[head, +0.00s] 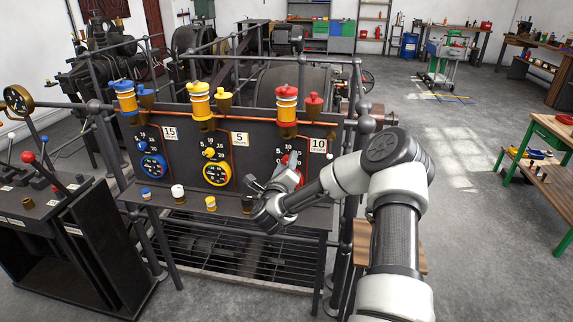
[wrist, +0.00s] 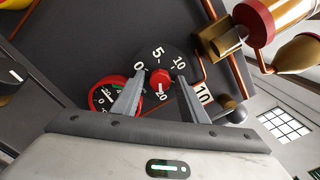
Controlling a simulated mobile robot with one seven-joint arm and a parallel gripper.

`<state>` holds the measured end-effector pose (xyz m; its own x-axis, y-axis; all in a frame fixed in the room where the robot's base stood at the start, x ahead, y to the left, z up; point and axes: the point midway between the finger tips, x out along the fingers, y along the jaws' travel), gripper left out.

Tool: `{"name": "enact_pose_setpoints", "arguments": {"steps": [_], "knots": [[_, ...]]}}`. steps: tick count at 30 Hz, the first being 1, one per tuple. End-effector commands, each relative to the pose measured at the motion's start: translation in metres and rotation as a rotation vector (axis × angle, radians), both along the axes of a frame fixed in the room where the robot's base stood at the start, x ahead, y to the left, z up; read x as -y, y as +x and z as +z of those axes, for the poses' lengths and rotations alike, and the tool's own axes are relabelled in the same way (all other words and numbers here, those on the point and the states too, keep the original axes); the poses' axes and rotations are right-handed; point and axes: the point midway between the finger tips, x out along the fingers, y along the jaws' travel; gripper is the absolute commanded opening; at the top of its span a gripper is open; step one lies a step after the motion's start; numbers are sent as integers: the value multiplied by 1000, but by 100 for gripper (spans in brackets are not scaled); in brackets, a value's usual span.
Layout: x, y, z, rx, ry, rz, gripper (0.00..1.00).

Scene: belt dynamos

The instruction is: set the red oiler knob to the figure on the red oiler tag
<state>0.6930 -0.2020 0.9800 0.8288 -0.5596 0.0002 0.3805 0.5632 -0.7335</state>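The red oiler knob (wrist: 161,78) sits on a black dial (wrist: 158,58) with white figures 0, 5, 10 and 20 showing in the wrist view. I cannot tell surely which figure the knob points at. The red oiler tag (head: 318,146) reads 10 drops in the head view; its 10 also shows in the wrist view (wrist: 202,96). My gripper (wrist: 161,85) is open, with one finger on each side of the knob and small gaps seeming to show. In the head view my gripper (head: 285,178) hides most of the knob and the red gauge.
The red gauge (wrist: 103,94) lies beside the left finger. Copper pipe and the red oiler (head: 287,104) are above. Blue (head: 143,146) and yellow (head: 209,152) knobs are to the left on the panel. Several small caps stand on the ledge below.

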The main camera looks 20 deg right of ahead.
Motion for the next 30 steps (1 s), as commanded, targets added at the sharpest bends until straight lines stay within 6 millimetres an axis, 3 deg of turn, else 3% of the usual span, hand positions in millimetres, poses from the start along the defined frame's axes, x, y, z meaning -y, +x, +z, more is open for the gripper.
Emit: {"name": "enact_pose_setpoints", "arguments": {"steps": [1,6,17,30], "knots": [[0,0,0,0,0,0,30],[0,0,0,0,0,0,2],[-1,0,-1,-32,-49,1,2],[-1,0,-1,-224,-338,1,2]]}}
